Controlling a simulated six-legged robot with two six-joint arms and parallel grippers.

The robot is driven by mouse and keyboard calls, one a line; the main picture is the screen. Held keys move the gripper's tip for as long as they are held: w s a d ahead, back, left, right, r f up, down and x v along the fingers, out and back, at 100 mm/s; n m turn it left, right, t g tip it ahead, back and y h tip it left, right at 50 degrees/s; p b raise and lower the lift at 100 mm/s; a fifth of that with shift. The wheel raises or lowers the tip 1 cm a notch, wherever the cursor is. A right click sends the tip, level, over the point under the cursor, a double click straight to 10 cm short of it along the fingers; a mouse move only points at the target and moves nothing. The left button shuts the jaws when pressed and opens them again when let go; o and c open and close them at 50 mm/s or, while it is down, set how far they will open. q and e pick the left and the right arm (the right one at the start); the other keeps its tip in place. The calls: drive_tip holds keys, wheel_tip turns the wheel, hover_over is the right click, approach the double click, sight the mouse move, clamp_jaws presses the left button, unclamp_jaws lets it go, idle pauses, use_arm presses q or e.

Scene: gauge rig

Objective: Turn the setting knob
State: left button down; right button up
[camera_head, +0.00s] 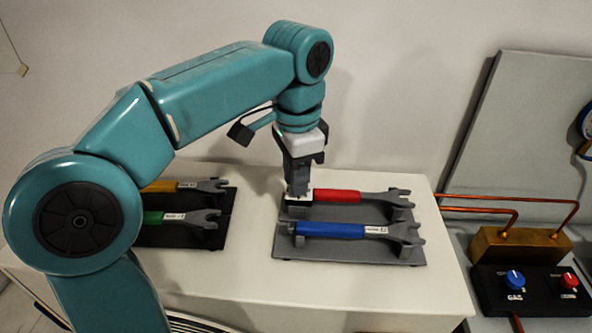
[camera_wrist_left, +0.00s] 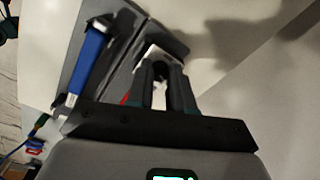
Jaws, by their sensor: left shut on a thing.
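A wrench with a red handle (camera_head: 337,196) lies on the grey holder (camera_head: 350,248), its open jaw to the right. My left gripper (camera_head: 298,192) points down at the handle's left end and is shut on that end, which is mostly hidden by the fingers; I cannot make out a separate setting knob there. In the left wrist view the fingers of my left gripper (camera_wrist_left: 163,68) close around a pale end piece. A blue knob (camera_head: 515,279) marked GAS and a red knob (camera_head: 569,280) sit on a black box at the right, apart from my gripper. My right gripper is not in view.
A blue-handled wrench (camera_head: 335,230) lies just in front of the red one; its handle (camera_wrist_left: 92,60) shows in the left wrist view. Yellow (camera_head: 160,186) and green (camera_head: 155,217) ones lie left, partly behind my arm. Copper pipes (camera_head: 510,199) stand right. The white tabletop (camera_head: 350,287) is bare in front.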

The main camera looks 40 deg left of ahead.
use_arm(q)
drive_tip(key=m+p, duration=0.2)
drive_tip(key=m, duration=0.3)
drive_tip(key=shift+m, duration=0.3)
drive_tip(key=m+p, duration=0.2)
drive_tip(key=m, duration=0.3)
drive_tip(key=shift+f, duration=0.1)
drive_tip(key=m+p, duration=0.2)
drive_tip(key=m, duration=0.3)
drive_tip(key=shift+m+h, duration=0.3)
drive_tip(key=shift+m, duration=0.1)
drive_tip(key=m+p, duration=0.1)
drive_tip(key=m, duration=0.4)
drive_tip(key=shift+f+m, duration=0.1)
drive_tip(key=shift+m, duration=0.2)
drive_tip(key=c, duration=1.1)
unclamp_jaws()
drive_tip(key=shift+o, duration=0.5)
drive_tip(key=shift+a, duration=0.1)
